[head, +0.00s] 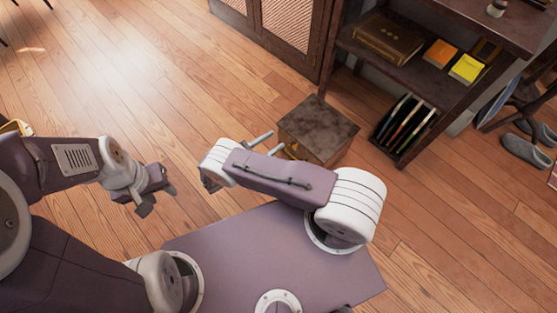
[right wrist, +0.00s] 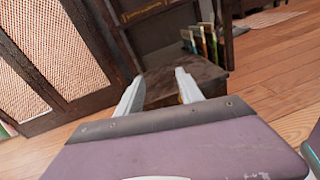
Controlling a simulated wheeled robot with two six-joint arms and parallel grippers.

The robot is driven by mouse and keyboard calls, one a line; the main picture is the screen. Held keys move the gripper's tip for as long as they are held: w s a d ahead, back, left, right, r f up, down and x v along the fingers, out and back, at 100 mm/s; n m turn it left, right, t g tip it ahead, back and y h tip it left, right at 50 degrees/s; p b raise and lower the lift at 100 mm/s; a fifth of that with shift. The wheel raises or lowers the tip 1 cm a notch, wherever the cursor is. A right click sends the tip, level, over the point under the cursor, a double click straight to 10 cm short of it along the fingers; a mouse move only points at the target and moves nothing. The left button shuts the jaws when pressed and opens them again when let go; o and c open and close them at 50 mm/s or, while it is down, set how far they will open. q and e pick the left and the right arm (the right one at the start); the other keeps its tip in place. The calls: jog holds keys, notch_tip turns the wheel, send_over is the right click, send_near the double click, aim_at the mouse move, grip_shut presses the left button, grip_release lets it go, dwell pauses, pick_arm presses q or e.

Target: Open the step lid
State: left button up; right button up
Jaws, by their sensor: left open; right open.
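The step (head: 305,148) is a small wooden box with a dark, worn, flat lid (head: 322,124), standing on the floor ahead of my base. The lid lies level and looks shut. In the right wrist view the lid (right wrist: 205,76) shows beyond and between the fingers. My right gripper (head: 276,139) is open and empty, its fingertips at the step's near left side; I cannot tell whether they touch it. It also shows in the right wrist view (right wrist: 157,82). My right arm hides part of the step's front. My left gripper (head: 160,198) is open and empty, well left of the step.
A dark shelf unit (head: 420,62) stands behind and right of the step, with a brown case (head: 388,40), books and upright folders (head: 404,122). A cabinet with woven doors (head: 290,30) is behind. Slippers (head: 527,150) lie far right. The wooden floor at left is clear.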

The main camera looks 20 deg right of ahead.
aim_at(294, 148)
jog(key=s+f+n+t+b, duration=0.2)
jog(key=s+f+n+b, duration=0.15)
jog(key=f, duration=0.65)
jog(key=shift+m, duration=0.55)
jog(key=b+x, duration=0.1)
jog(key=x, duration=0.7)
jog(key=shift+d+b, duration=0.35)
jog(key=shift+d, duration=0.05)
pick_arm(q)
notch_tip(294, 148, down, 8)
jog(key=shift+f, duration=0.15)
pick_arm(e)
jog(key=shift+c, duration=0.3)
grip_shut()
